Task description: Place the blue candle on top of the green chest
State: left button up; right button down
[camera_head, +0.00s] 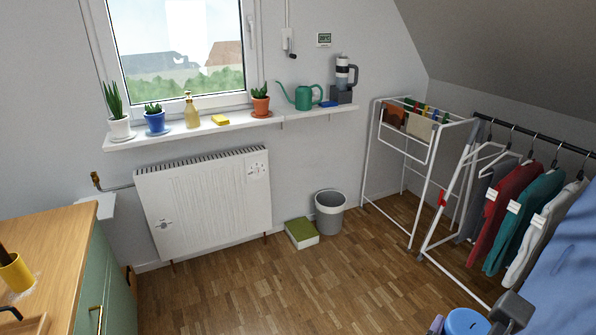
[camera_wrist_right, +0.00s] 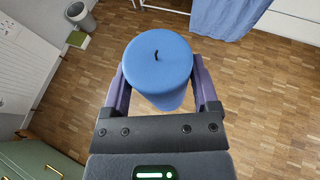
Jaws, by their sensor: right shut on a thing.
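The blue candle (camera_wrist_right: 157,60) is a round cylinder with a dark wick, held between the purple fingers of my right gripper (camera_wrist_right: 158,84). The candle's top (camera_head: 467,322) also shows at the bottom right edge of the head view, with the floor behind it. The green chest (camera_head: 104,280) stands at the lower left of the head view, with a wooden top and a brass handle. Its green front (camera_wrist_right: 38,160) also shows at the lower left of the wrist view. The candle is well apart from the chest. My left gripper is out of view.
A radiator (camera_head: 205,200), a green-topped box (camera_head: 301,232), a bin (camera_head: 330,215) and drying racks (camera_head: 405,170) line the walls. The middle floor is clear.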

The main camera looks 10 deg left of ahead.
aim_at(36, 250)
jog(key=i+j+u, duration=0.15)
jog(key=i+u, duration=1)
jog(key=i+l+u, duration=0.25)
jog(key=i+u, duration=0.45)
jog(key=u, duration=0.15)
jog(key=i+l+u, duration=0.1)
jog(key=i+u, duration=0.15)
jog(key=u, duration=0.2)
jog(key=i+l+u, duration=0.2)
jog(key=u, duration=0.3)
jog(key=i+l+u, duration=0.25)
jog(key=u, duration=0.2)
jog(key=i+l+u, duration=0.15)
jog(key=l+u, duration=0.3)
jog(key=i+l+u, duration=0.1)
jog(key=l+u, duration=0.65)
jog(key=u, duration=0.2)
